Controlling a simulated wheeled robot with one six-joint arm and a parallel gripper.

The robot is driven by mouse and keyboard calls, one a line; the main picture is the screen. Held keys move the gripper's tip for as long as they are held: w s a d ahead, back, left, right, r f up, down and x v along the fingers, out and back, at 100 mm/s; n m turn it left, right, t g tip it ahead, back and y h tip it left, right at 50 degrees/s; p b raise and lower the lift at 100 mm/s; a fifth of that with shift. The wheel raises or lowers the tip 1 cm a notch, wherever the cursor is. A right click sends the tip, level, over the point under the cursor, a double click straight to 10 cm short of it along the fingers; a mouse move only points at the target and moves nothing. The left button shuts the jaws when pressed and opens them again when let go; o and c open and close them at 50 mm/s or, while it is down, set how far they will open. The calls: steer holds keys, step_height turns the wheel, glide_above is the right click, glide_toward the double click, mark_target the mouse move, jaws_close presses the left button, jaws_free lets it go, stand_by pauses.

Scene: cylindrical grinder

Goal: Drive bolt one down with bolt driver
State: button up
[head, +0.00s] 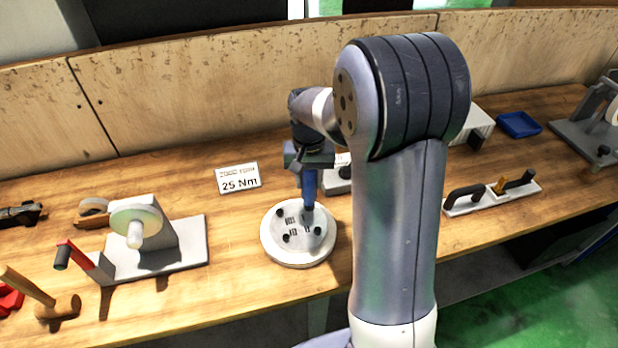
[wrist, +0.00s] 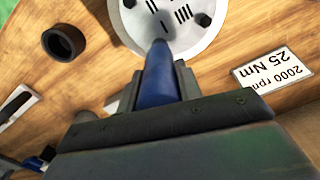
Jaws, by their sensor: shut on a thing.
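My gripper (head: 309,164) is shut on the blue bolt driver (head: 309,188), which points down over the round pale plate (head: 298,256). In the wrist view, the driver (wrist: 158,78) shows between the jaws of my gripper (wrist: 160,92), and its grey tip is beside a single-stroke mark on the plate (wrist: 187,43). The bolt at that mark is hidden under the tip; whether the tip touches it I cannot tell. Other dark bolts (head: 284,238) stand on the plate, beside groups of stroke marks.
A sign (head: 238,178) reading 25 Nm stands behind the plate. A grinder-like fixture (head: 150,247) with a red lever is at left, near a mallet (head: 50,300). A dark ring (wrist: 64,43) shows in the wrist view. A handled bar (head: 490,195) lies at right.

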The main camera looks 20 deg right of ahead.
steer(key=shift+s+f+b, duration=0.15)
steer(key=shift+f+b, duration=0.25)
steer(key=shift+f, duration=0.3)
stand_by(2.1)
steer(key=shift+r+p, duration=2.4)
steer(key=shift+r, duration=0.75)
